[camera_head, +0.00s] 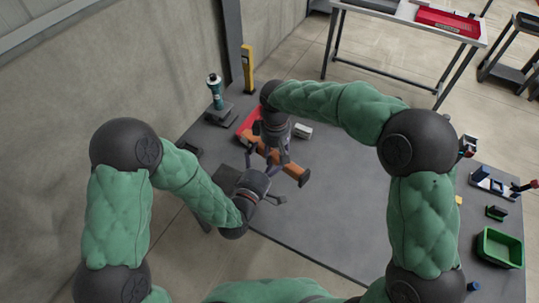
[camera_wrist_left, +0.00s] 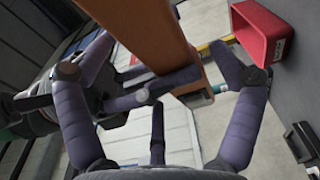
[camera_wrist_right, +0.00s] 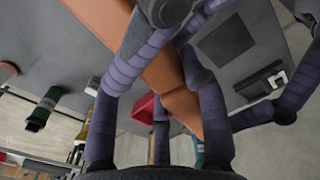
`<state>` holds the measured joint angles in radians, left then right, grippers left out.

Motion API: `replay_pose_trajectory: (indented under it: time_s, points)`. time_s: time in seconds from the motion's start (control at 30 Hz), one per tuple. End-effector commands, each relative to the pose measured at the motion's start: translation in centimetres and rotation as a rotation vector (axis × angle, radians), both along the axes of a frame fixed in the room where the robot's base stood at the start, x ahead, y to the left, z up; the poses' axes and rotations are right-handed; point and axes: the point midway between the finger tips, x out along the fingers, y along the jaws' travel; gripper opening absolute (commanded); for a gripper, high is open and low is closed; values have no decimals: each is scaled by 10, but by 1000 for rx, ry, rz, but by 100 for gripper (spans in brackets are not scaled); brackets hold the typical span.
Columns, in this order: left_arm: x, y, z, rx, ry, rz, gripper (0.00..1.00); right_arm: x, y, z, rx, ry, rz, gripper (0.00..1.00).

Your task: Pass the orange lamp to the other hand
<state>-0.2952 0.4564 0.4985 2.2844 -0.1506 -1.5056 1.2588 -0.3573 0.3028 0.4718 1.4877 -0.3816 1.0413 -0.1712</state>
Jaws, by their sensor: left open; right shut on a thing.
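The orange lamp (camera_head: 288,165) is held above the grey table, slanting down to the right in the head view. My right gripper (camera_head: 276,150) is shut on its middle part. My left gripper (camera_head: 268,178) is open just below and in front of the lamp. In the left wrist view the lamp (camera_wrist_left: 160,30) runs down between the spread left fingers, and purple right fingers cross it. In the right wrist view the lamp (camera_wrist_right: 160,73) passes between my right fingers, with other purple finger links close by. Finger contact on the far side is hidden.
A red bin (camera_head: 247,124) lies behind the lamp, with a white block (camera_head: 303,131) to its right. A teal bottle-like thing (camera_head: 215,92) and a yellow post (camera_head: 248,68) stand at the back left. A green tray (camera_head: 501,248) is far right. The table's middle (camera_head: 350,200) is clear.

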Motion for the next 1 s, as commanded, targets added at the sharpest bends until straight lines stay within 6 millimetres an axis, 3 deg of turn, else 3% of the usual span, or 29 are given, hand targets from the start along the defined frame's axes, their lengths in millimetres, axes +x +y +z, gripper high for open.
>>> replay_pose_trajectory:
  time_s: [0.6, 1.0]
  points:
    - [-81, 42, 0, 0, 2, 2, 92, 1, 0, 1, 1, -2, 0, 0]
    - [-104, 53, 1, 0, 1, 0, 92, 4, 2, -3, 1, -2, 25, 0]
